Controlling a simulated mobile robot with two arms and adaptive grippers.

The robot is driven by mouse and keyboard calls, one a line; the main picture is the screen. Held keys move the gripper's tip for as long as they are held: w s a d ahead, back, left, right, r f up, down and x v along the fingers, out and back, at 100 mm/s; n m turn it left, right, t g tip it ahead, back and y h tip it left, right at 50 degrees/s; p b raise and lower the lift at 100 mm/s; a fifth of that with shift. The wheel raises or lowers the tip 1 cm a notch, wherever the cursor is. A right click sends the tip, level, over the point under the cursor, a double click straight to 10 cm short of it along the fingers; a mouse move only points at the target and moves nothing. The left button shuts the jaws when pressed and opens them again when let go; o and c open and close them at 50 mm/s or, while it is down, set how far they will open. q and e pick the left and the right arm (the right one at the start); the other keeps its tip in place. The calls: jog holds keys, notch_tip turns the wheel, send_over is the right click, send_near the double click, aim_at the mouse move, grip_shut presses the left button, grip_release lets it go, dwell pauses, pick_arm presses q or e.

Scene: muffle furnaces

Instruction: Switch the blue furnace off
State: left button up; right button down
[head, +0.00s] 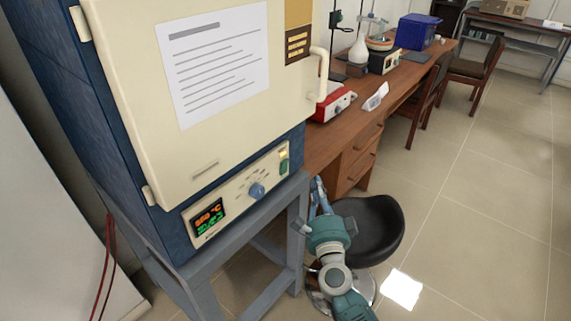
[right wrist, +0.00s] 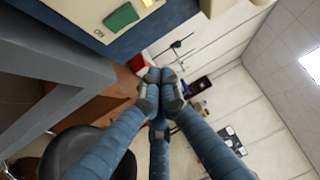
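The blue furnace (head: 60,95) stands at the left of the head view on a grey stand, its cream door (head: 215,110) shut. Its front panel has a lit display (head: 209,217) with orange and green digits, a blue knob (head: 257,190), a green switch (head: 284,167) and a yellowish lamp (head: 283,154) above the switch. The green switch also shows in the right wrist view (right wrist: 122,17). My right gripper (head: 317,184) is right of the panel and apart from it. In the right wrist view its fingertips (right wrist: 160,88) meet with nothing between them. My left gripper is out of view.
A black stool (head: 370,228) stands beneath and beside my right arm. A wooden desk (head: 345,135) with a red device (head: 335,102) runs back from the furnace. The grey stand (head: 270,215) is below the panel. Tiled floor at the right is open.

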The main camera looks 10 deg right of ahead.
jog(key=w+a+r, duration=0.1)
jog(key=w+a, duration=0.3)
jog(key=w, duration=0.2)
jog(key=shift+a+b, duration=0.35)
dwell(1.2)
jog(key=shift+w+a, duration=0.25)
jog(key=shift+w, duration=0.1)
jog(key=shift+w+a+r, duration=0.1)
jog(key=shift+w+a, duration=0.1)
jog(key=shift+w, duration=0.05)
dwell(0.8)
jog(key=shift+s+d, duration=0.5)
jog(key=shift+s, duration=0.15)
jog(key=s+d, duration=0.1)
jog(key=s, duration=0.1)
jog(key=s+d+p, duration=0.1)
jog(key=s+d, duration=0.1)
jog(key=shift+f, duration=0.4)
